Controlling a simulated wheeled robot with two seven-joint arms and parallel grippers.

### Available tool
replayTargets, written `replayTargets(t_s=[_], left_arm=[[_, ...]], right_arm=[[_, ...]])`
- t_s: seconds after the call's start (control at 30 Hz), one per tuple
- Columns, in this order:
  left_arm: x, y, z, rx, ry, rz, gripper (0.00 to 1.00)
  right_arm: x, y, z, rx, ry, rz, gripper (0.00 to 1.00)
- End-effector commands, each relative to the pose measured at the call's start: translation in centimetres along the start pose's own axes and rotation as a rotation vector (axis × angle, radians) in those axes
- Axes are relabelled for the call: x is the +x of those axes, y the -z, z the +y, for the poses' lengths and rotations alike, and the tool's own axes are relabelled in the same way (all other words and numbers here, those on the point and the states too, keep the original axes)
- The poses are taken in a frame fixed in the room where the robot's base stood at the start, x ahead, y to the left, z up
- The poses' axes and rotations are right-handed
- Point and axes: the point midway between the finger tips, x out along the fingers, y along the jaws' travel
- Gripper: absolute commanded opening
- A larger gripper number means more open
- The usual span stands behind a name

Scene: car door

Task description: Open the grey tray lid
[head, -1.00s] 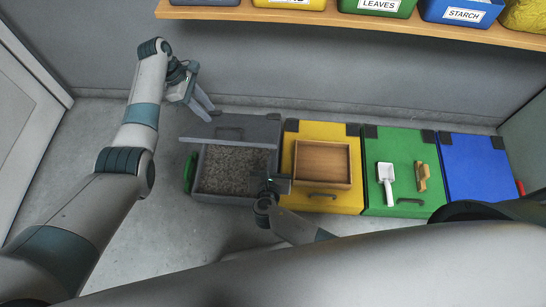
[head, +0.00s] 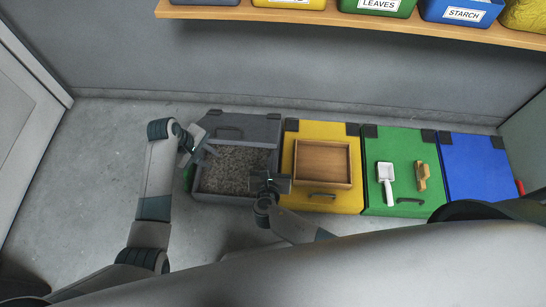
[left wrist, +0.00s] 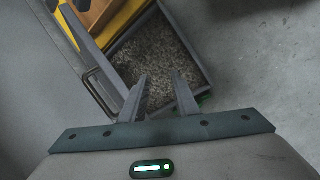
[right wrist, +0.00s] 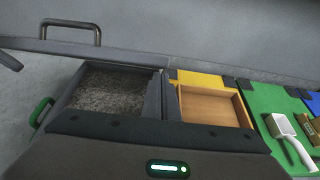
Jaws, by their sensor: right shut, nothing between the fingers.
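The grey tray (head: 198,196) stands at the left end of the row, its gravel-like contents visible. Its grey lid (head: 262,128), with the handle (head: 230,132) showing, is at the tray's far side, leaving the front part uncovered. The right wrist view shows the lid's handle (right wrist: 70,28) at upper left. My left gripper (head: 213,151) is at the tray's left far side; its two fingers (left wrist: 160,76) are apart, with gravel visible between them. My right gripper (head: 270,182) is shut and empty at the tray's right front; its fingers (right wrist: 161,85) are together in the right wrist view.
A yellow bin (head: 292,200) with a wooden tray (head: 320,163) stands at right. Beyond are a green bin (head: 400,165) with a white scoop (head: 386,180) and brush (head: 422,175), and a blue bin (head: 480,165). A shelf (head: 300,15) hangs above. The floor at left is clear.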

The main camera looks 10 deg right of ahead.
Motion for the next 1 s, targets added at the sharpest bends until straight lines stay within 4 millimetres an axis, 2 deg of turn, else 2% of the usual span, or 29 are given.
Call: replayTargets(t_s=[0.03,0.27,0.47,0.77,1.0], left_arm=[[0.3,-0.8,-1.3,0.041,-0.008,0.016,0.28],[0.3,-3.9,-5.9,0.244,-0.046,0.1,0.28],[-0.9,-6.9,-9.6,0.421,-0.066,0.181,0.28],[-4.8,-11.5,-14.4,0.686,-0.074,0.31,0.28],[-9.2,-14.8,-17.2,0.881,-0.062,0.413,0.28]], right_arm=[[0.0,0.0,0.0,0.0,0.0,0.0,0.0],[0.0,0.0,0.0,0.0,0.0,0.0,0.0],[0.0,0.0,0.0,0.0,0.0,0.0,0.0],[0.0,0.0,0.0,0.0,0.0,0.0,0.0],[0.0,0.0,0.0,0.0,0.0,0.0,0.0]])
